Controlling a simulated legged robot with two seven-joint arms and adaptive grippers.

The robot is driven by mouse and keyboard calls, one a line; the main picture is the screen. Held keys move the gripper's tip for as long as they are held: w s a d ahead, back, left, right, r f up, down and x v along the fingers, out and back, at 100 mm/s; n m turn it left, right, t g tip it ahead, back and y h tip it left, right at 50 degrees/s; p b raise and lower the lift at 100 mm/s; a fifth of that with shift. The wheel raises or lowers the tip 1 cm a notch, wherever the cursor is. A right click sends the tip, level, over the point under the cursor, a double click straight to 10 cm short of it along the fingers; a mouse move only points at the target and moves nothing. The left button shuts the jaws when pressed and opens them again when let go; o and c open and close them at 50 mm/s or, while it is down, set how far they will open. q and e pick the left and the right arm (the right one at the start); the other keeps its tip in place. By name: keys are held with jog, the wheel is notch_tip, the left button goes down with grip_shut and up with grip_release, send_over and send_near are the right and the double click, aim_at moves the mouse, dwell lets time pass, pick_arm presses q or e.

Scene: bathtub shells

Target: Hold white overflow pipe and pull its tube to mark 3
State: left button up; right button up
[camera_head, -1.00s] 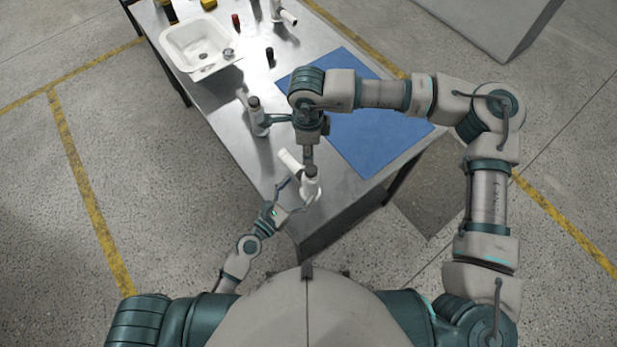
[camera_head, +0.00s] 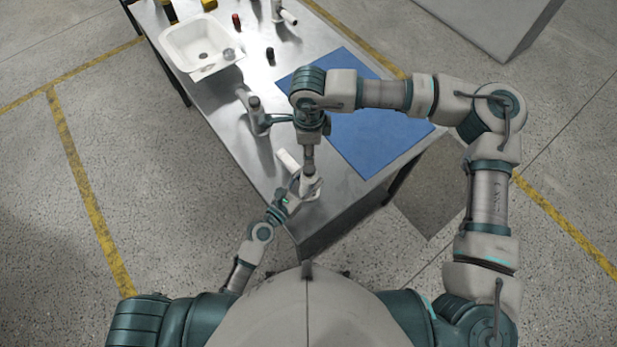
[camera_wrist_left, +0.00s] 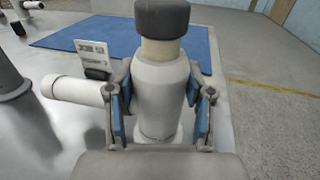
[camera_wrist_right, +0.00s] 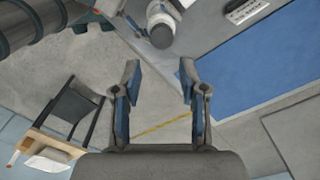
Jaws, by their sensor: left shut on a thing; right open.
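A white overflow pipe (camera_wrist_left: 160,90) with a dark cap and a side branch (camera_wrist_left: 75,90) stands upright near the table's front end. It fills the middle of the left wrist view. My left gripper (camera_wrist_left: 160,110) is shut around its body, one blue-padded finger on each side. In the head view the left gripper (camera_head: 290,195) reaches the pipe (camera_head: 310,187) from the lower left. My right gripper (camera_wrist_right: 158,90) is open and empty above the table end; the pipe's dark cap (camera_wrist_right: 162,36) shows beyond its fingers. I cannot read any mark on the tube.
A white basin (camera_head: 200,45), a red item (camera_head: 236,20) and a black item (camera_head: 270,54) are farther back. A blue mat (camera_head: 365,125) lies flat at the right. A small label plate (camera_wrist_left: 95,55) stands behind the side branch.

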jog(key=shift+o, duration=1.4)
jog(key=shift+s+f, duration=0.2)
jog(key=shift+s, duration=0.1)
jog(key=s+a+n+g+y, duration=0.2)
jog(key=a+g+y, duration=0.1)
jog(key=y, duration=0.1)
jog(key=n+g+y, duration=0.1)
jog(key=g+y, duration=0.2)
jog(key=y, duration=0.7)
send_over(310, 167)
jog(key=d, duration=0.2)
notch_tip(310, 167, down, 5)
jog(key=shift+w+d+r, duration=0.1)
jog(key=shift+r, duration=0.05)
jog(key=d+f+m+t+y, duration=0.2)
jog(key=d+f+t+y, duration=0.3)
jog(key=d, duration=0.5)
jog(key=shift+g+h, duration=0.3)
jog(key=shift+h, duration=0.2)
jog(key=a, duration=1.2)
jog(key=shift+a+f, duration=0.1)
jog(key=shift+f, duration=0.3)
